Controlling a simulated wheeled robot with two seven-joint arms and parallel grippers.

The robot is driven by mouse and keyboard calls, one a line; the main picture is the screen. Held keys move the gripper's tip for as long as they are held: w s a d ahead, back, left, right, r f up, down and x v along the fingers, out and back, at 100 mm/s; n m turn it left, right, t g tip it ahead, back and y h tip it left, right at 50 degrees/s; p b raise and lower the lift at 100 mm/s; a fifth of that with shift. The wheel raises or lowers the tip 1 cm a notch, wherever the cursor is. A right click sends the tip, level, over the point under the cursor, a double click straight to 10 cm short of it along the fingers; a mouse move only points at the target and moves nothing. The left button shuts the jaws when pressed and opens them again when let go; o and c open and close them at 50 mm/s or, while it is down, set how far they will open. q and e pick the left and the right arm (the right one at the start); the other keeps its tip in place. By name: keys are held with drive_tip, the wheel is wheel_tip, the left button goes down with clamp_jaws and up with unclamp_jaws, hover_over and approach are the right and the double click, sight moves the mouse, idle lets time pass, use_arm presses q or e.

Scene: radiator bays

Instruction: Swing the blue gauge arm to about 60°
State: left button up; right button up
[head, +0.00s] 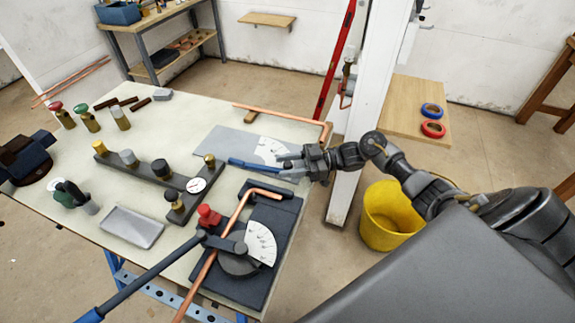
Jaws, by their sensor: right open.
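The blue gauge arm (246,164) lies on a grey plate (219,143) on the bench, beside a white scale dial (269,149). It points left, almost level in the picture, and its right end meets my right gripper. The dial's marks are too small to read. My right gripper (289,168) reaches in from the right and is open, with its fingers at the arm's right end. I cannot tell whether the arm lies between the fingers or they touch it. My left gripper is out of view.
A pipe bender (238,255) with a copper pipe and long handle stands at the bench's front. A manifold with a round gauge (196,185) sits left of the plate. A white post (361,110) and yellow bucket (390,217) stand right of the bench.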

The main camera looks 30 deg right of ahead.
drive_tip(key=shift+s+d+f, duration=0.1)
drive_tip(key=shift+d, duration=0.15)
drive_tip(key=b+v, duration=0.4)
drive_tip(key=v, duration=0.6)
drive_tip(key=shift+d, duration=0.1)
